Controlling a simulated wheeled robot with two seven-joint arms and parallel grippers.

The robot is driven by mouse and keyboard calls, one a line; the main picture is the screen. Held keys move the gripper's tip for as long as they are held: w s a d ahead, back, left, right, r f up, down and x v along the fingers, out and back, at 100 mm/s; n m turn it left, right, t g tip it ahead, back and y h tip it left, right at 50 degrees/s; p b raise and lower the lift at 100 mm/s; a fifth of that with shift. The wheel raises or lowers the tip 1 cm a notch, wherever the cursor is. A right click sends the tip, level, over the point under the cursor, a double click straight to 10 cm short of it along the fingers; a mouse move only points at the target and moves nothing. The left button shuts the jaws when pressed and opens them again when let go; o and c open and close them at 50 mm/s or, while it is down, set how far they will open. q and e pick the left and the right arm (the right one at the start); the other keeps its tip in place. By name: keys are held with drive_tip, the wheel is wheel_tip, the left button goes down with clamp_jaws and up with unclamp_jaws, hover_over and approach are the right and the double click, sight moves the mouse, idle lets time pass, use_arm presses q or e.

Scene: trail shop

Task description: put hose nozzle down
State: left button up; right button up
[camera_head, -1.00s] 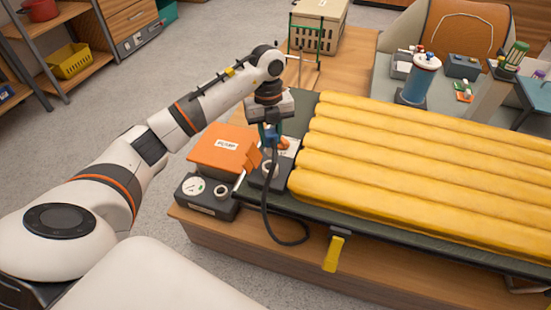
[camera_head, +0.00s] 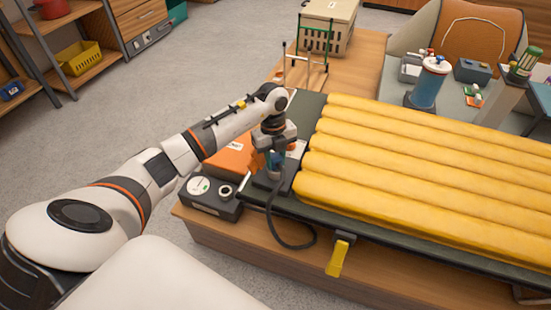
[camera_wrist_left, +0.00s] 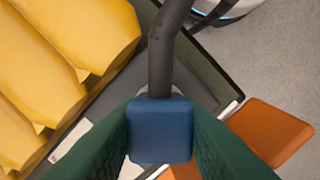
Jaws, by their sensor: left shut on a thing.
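My left gripper (camera_head: 274,160) is shut on the blue hose nozzle (camera_wrist_left: 160,130), which sits between the green fingers in the wrist view. The black hose (camera_wrist_left: 163,50) runs from the nozzle. In the head view the hose (camera_head: 273,222) hangs in a loop at the table's front edge. The gripper points down, low over a dark grey block (camera_head: 263,182) beside the yellow pad. The gripper hides much of the nozzle and the block's top. I cannot tell whether the nozzle touches the block. My right gripper is not in view.
The ribbed yellow pad (camera_head: 420,175) lies close right of the gripper. An orange pump box (camera_head: 226,160) and a dark box with a gauge (camera_head: 208,197) stand to its left. A yellow-handled clip (camera_head: 338,257) hangs at the front edge.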

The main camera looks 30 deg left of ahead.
use_arm(q)
drive_tip(key=shift+f, duration=0.1)
drive_tip(key=o, duration=1)
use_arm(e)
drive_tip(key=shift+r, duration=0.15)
use_arm(q)
drive_tip(key=shift+r, duration=0.2)
drive_tip(key=r, duration=0.4)
drive_tip(key=r+p, duration=0.1)
drive_tip(key=r, duration=0.3)
drive_tip(key=a+r+p, duration=0.1)
drive_tip(key=r, duration=0.3)
drive_tip(key=shift+w+a, duration=0.1)
drive_tip(key=shift+w, duration=0.25)
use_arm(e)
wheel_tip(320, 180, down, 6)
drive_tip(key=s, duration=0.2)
use_arm(q)
drive_tip(key=shift+f, duration=0.1)
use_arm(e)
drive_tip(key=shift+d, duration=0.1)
